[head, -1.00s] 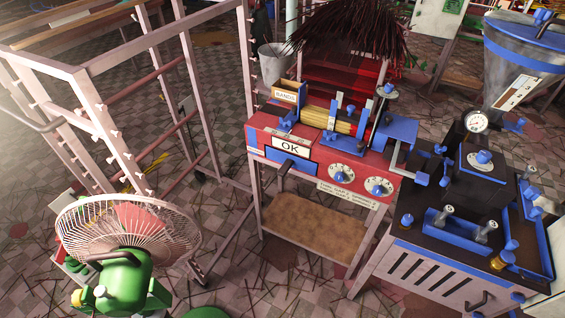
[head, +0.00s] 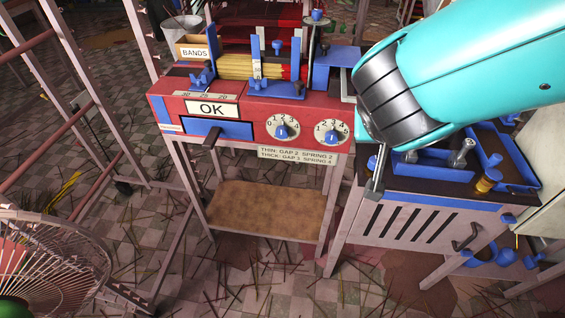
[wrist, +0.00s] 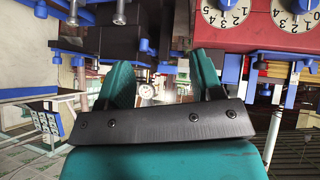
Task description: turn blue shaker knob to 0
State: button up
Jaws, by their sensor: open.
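The red machine (head: 262,108) carries two white dials with blue knobs on its front. The left blue knob (head: 282,132) has a dial numbered 0 to 3, and its pointer stands roughly upward, too small to read exactly. The right blue knob (head: 331,137) has a dial numbered 1 to 5. Both dials also show upside down at the top right of the wrist view, where one dial (wrist: 222,10) is nearer the fingers. My gripper (wrist: 165,78) is open with nothing between its teal fingers.
A dark-topped cart (head: 420,222) with blue trays stands right of the red machine, below my arm. A fan (head: 45,265) is at lower left beside a pink metal rack (head: 75,130). A blue lever panel (head: 215,130) is left of the dials. The space before the dials looks clear.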

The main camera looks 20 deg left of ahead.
jog(key=s+a+f+n+t+y+b, duration=0.1)
jog(key=s+a+f+t+b, duration=0.1)
jog(key=a+f+t+b, duration=0.6)
jog(key=n+y+b, duration=0.2)
jog(key=n+y, duration=0.1)
jog(key=y, duration=0.1)
send_near(281, 134)
jog(key=shift+t, duration=0.4)
jog(key=x, duration=0.3)
jog(key=p+x, duration=0.1)
jog(key=x, duration=0.2)
jog(key=p+x, duration=0.1)
jog(key=x, duration=0.3)
jog(key=shift+s+f, duration=0.1)
jog(key=shift+f, duration=0.2)
jog(key=c, duration=0.9)
